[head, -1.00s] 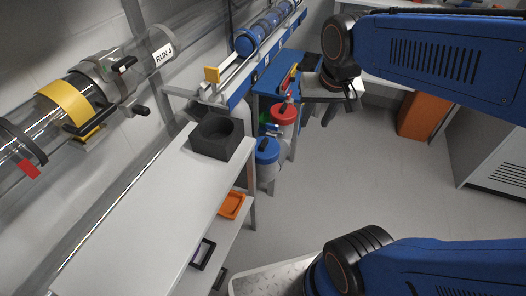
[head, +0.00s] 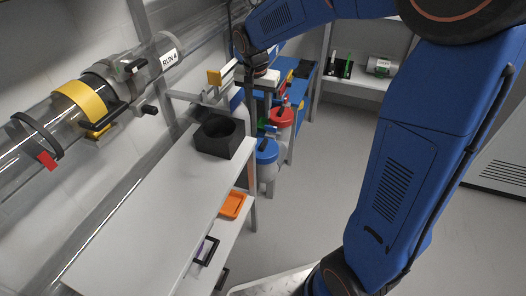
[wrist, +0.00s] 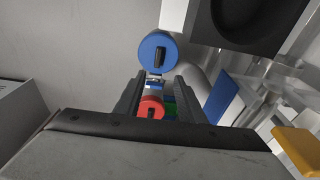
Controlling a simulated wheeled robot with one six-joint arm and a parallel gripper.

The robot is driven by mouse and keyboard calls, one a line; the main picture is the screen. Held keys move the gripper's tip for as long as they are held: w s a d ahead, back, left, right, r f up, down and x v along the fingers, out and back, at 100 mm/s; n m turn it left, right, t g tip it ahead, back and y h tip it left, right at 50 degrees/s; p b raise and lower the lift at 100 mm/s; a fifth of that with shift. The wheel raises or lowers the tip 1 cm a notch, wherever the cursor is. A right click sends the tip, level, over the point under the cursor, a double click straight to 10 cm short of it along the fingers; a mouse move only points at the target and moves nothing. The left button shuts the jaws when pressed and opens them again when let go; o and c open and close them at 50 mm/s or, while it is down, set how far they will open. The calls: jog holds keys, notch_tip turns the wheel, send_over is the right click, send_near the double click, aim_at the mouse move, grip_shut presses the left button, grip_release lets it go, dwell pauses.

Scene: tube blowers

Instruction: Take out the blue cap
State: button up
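The blue cap (head: 267,150) is a round lid with a dark handle, on a canister standing on the floor beyond the bench end. In the wrist view the blue cap (wrist: 146,50) shows just beyond the fingertips, apart from them. My gripper (wrist: 161,82) is open, with nothing between its fingers but the view of things below.
A red-capped canister (head: 282,118) stands behind the blue one. A black block with a round hole (head: 214,150) sits on the white bench (head: 150,215). A clear tube with a yellow band (head: 80,100) runs along the wall.

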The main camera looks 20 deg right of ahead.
send_over(264, 143)
jog(key=a, duration=0.2)
jog(key=f, duration=1.2)
jog(key=shift+s+d, duration=0.25)
jog(key=f, duration=0.2)
jog(key=d+f, duration=0.1)
jog(key=f, duration=0.1)
jog(key=shift+w+d+f, duration=0.15)
jog(key=shift+w, duration=0.05)
jog(key=shift+w+f, duration=0.1)
jog(key=shift+f, duration=0.4)
grip_shut()
